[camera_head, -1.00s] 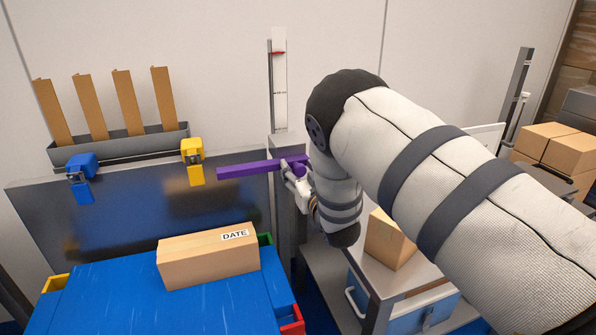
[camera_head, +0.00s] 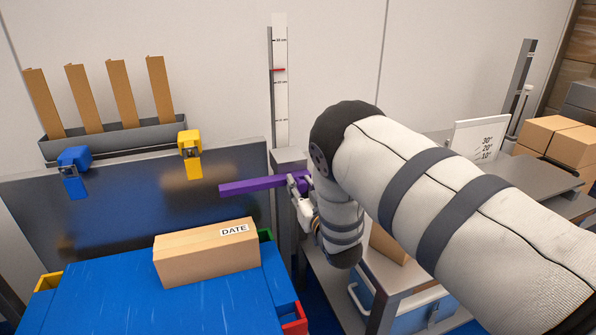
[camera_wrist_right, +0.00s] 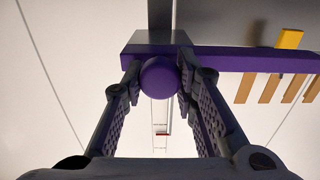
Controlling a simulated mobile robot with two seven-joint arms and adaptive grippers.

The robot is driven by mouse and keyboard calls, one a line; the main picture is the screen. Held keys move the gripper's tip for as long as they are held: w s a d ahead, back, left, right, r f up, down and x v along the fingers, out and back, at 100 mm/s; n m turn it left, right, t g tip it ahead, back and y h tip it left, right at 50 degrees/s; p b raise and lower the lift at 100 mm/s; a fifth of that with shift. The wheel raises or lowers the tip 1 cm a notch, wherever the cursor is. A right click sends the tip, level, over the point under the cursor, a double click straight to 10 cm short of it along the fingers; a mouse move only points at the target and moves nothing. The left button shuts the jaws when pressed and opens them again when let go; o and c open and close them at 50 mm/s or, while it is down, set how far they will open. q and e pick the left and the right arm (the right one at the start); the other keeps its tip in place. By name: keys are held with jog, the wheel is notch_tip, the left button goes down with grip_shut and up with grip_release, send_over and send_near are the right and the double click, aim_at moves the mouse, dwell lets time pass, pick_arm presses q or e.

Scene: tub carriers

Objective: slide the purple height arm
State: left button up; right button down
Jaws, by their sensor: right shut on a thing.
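The purple height arm (camera_head: 245,186) is a bar sticking out to the left from a grey post, level in front of the dark panel. My right gripper (camera_head: 298,182) is at the bar's right end. In the right wrist view its fingers (camera_wrist_right: 160,90) are closed around a round purple knob (camera_wrist_right: 160,77) on the arm's mount. A white height scale (camera_head: 281,110) rises behind the post, with a red marker (camera_head: 278,70) between its printed marks. My right forearm hides part of the post. My left gripper is not in view.
A cardboard box marked DATE (camera_head: 195,262) lies on a blue surface (camera_head: 165,302) below the bar. Yellow (camera_head: 190,143) and blue (camera_head: 73,158) clamps sit along the dark panel's top edge. A white angle card (camera_head: 478,142) stands at right.

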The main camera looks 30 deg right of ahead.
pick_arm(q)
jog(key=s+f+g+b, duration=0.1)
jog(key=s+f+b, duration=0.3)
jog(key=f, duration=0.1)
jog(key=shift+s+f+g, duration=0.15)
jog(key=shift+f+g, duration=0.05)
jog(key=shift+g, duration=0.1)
pick_arm(e)
notch_tip(320, 180, down, 12)
jog(key=shift+f, duration=0.15)
jog(key=c, duration=1.3)
grip_release()
jog(key=v, duration=1.2)
